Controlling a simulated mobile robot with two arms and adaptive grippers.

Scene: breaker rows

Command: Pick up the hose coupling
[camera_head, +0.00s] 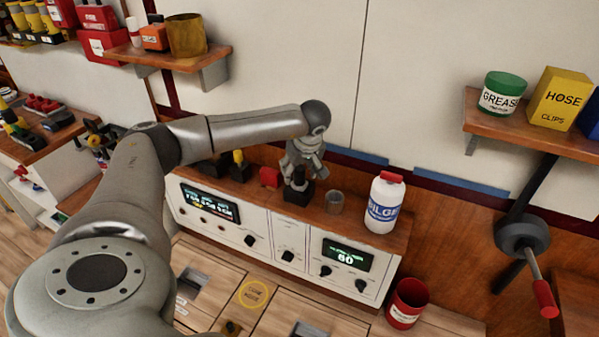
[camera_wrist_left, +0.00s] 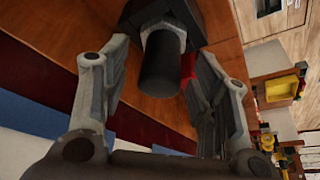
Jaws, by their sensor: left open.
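A dark upright piece with a black cylindrical end and a grey hex collar, which looks like the hose coupling (camera_wrist_left: 161,62), stands in a black block-like base (camera_head: 297,194) on the wooden shelf top. My left gripper (camera_head: 303,176) is above it, pointing down. In the left wrist view, the open fingers (camera_wrist_left: 160,75) lie on either side of the black cylinder, with a visible gap at each side. The gripper partly hides the piece in the head view. My right gripper is not in view.
A brown-grey cup (camera_head: 334,202) and a white bilge bottle (camera_head: 382,203) stand to the right on the shelf. A red object (camera_head: 269,177) and a yellow-and-black item (camera_head: 239,165) stand to the left. Knobbed panels (camera_head: 289,239) are below; the wall is behind.

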